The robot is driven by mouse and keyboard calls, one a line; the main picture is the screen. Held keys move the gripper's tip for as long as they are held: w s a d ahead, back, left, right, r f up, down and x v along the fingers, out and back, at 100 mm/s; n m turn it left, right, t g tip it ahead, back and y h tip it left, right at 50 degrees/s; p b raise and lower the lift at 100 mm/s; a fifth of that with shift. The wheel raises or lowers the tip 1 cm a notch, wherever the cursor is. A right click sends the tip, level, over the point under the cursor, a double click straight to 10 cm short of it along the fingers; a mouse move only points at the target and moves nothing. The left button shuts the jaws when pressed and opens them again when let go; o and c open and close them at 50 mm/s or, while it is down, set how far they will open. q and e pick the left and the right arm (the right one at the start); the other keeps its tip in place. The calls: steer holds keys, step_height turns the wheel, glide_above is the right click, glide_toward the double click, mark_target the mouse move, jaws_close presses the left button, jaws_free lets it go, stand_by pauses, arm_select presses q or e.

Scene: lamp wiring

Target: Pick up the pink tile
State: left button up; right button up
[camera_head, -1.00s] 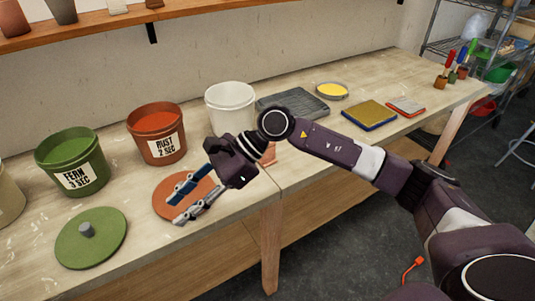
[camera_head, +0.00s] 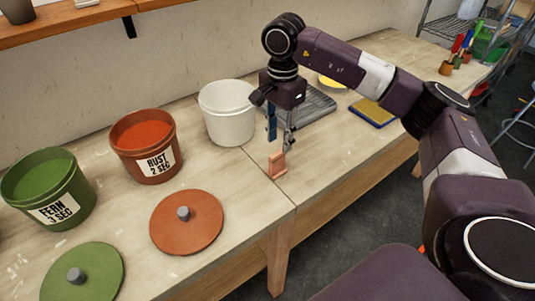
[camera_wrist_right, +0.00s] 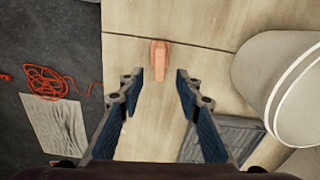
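The pink tile (camera_head: 277,166) stands upright on the worktable near its front edge, by the seam between two table sections. In the right wrist view the tile (camera_wrist_right: 159,61) shows just beyond the fingertips, centred between them. My right gripper (camera_head: 281,137) points down above the tile. It is open, with the two blue-padded fingers (camera_wrist_right: 160,78) apart and nothing between them. From these views I cannot tell the exact height gap to the tile. My left gripper is not in view.
A white bucket (camera_head: 227,115) stands behind and left of the tile, with a grey ribbed tray (camera_head: 316,103) to the right. Rust (camera_head: 146,150) and fern (camera_head: 45,185) buckets and their lids (camera_head: 205,228) are left. A blue-and-yellow sponge-like pad (camera_head: 372,113) lies right.

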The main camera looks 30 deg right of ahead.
mark_target(279, 154)
steer(key=shift+s+f, duration=0.1)
steer(key=shift+f, duration=0.35)
steer(key=f, duration=0.1)
steer(key=f+p, duration=0.2)
steer(key=shift+s+a+f, duration=0.25)
steer(key=shift+a+f, duration=0.05)
steer(key=shift+w+f+p, duration=0.25)
steer(key=shift+f+p, duration=0.05)
steer(key=shift+f, duration=1.15)
steer(key=c, duration=0.7)
jaws_close()
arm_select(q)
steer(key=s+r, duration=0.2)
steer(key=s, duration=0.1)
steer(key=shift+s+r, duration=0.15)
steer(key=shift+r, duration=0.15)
